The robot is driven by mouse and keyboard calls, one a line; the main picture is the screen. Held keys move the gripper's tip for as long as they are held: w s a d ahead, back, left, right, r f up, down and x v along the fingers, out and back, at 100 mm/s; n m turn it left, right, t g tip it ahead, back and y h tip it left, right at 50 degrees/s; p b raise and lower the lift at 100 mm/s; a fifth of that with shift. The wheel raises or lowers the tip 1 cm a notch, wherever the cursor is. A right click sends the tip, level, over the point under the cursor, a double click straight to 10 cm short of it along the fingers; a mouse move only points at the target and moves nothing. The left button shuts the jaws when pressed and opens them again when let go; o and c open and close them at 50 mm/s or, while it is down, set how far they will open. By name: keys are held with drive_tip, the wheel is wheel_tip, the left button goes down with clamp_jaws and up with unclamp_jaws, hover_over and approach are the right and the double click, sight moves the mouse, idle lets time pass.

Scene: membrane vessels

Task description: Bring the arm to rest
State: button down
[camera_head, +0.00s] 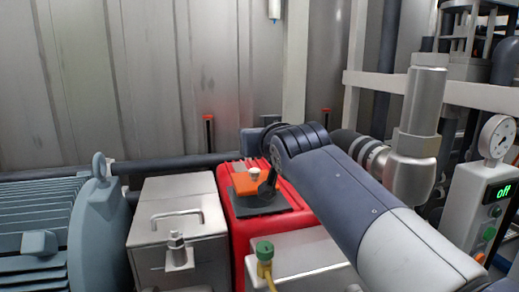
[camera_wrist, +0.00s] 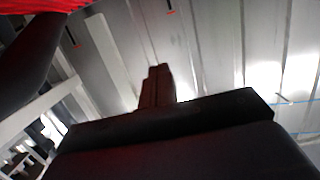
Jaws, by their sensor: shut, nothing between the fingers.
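My arm (camera_head: 335,185) reaches in from the lower right in the head view, and its dark far joint is bent above the red box. My gripper cannot be made out in the head view. In the wrist view my gripper (camera_wrist: 157,86) shows as two dark fingers side by side, shut and empty, against the grey wall panels. The dark gripper body fills the lower part of that view.
A red box (camera_head: 232,229) with an orange part on top stands below my arm. Beside it are a metal box with a handle (camera_head: 178,237) and a finned motor (camera_head: 50,230). A control box with a gauge, its display reading "off" (camera_head: 496,191), stands at right.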

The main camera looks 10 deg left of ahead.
drive_tip(key=shift+r, duration=1.1)
drive_tip(key=shift+f, duration=0.1)
wheel_tip(320, 180, down, 10)
drive_tip(key=b, duration=0.4)
drive_tip(key=shift+r, duration=0.25)
